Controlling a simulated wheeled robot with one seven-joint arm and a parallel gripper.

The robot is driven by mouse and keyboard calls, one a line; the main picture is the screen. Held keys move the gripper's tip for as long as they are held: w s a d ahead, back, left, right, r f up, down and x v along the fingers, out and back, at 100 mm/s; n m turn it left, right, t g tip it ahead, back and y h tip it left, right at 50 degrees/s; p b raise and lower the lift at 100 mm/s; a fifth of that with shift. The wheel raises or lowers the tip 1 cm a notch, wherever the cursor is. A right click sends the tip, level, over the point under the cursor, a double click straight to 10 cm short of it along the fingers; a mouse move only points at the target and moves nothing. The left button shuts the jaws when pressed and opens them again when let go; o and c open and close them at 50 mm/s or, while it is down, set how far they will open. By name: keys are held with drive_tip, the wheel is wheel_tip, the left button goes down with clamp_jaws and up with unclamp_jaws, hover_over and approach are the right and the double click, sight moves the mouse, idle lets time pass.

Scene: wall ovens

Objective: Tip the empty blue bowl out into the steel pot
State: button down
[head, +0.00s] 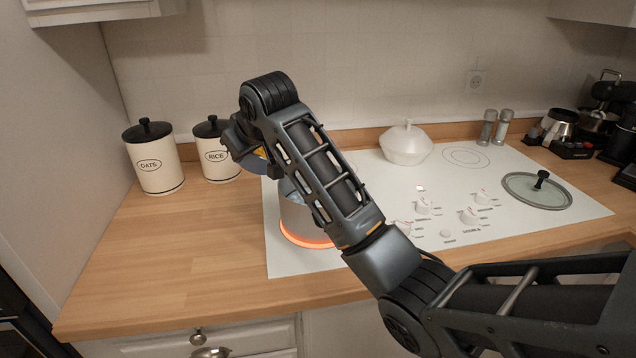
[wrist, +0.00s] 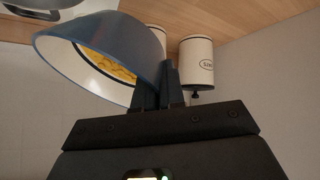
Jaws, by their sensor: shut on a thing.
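The blue bowl (wrist: 115,40) is white inside and, in the wrist view, is not empty: yellow pieces (wrist: 105,66) lie in it. My gripper (wrist: 160,92) is shut on the bowl's rim. In the head view my gripper (head: 250,146) is mostly hidden by my arm, and only a sliver of the bowl (head: 254,163) shows. The steel pot (head: 293,215) stands on the front left burner, which glows orange, with the bowl near its upper left side. My arm covers much of the pot. A metal edge, likely the pot (wrist: 40,5), shows at the wrist view's top left.
An oats canister (head: 155,172) and a rice canister (head: 218,165) stand left of the cooktop (head: 335,258). A white lidded pot (head: 406,148) stands at the back. A glass lid (head: 535,193) lies at the right. The front left counter (head: 190,265) is clear.

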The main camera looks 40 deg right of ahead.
drive_tip(key=shift+s+d+r+m+t+y, duration=0.45)
drive_tip(key=shift+s+d+r+t, duration=0.45)
drive_tip(key=shift+s+r+t, duration=0.25)
idle(0.5)
drive_tip(key=shift+s+d+r+m+t+y, duration=0.4)
drive_tip(key=shift+s+r+t, duration=0.2)
drive_tip(key=shift+t, duration=0.2)
drive_tip(key=shift+s+d+r+m+t+y, duration=0.25)
drive_tip(key=shift+s+d+r+t+y, duration=0.15)
drive_tip(key=shift+r+t, duration=0.35)
idle(1.0)
drive_tip(key=shift+s+d+r+m+t+y+b, duration=0.25)
drive_tip(key=shift+s+t+b, duration=0.25)
drive_tip(key=shift+b, duration=0.7)
drive_tip(key=shift+s+d+r+m+t+y+b, duration=0.1)
drive_tip(key=shift+s+d+r+m+t+b, duration=0.35)
drive_tip(key=shift+b, duration=0.75)
drive_tip(key=shift+s+d+r+t+b, duration=0.1)
drive_tip(key=shift+s+d+t+b, duration=0.4)
drive_tip(key=shift+b, duration=0.25)
drive_tip(key=shift+s+d+r+t+b, duration=0.1)
drive_tip(key=shift+s+d+t+b, duration=0.2)
drive_tip(key=shift+s+b, duration=0.35)
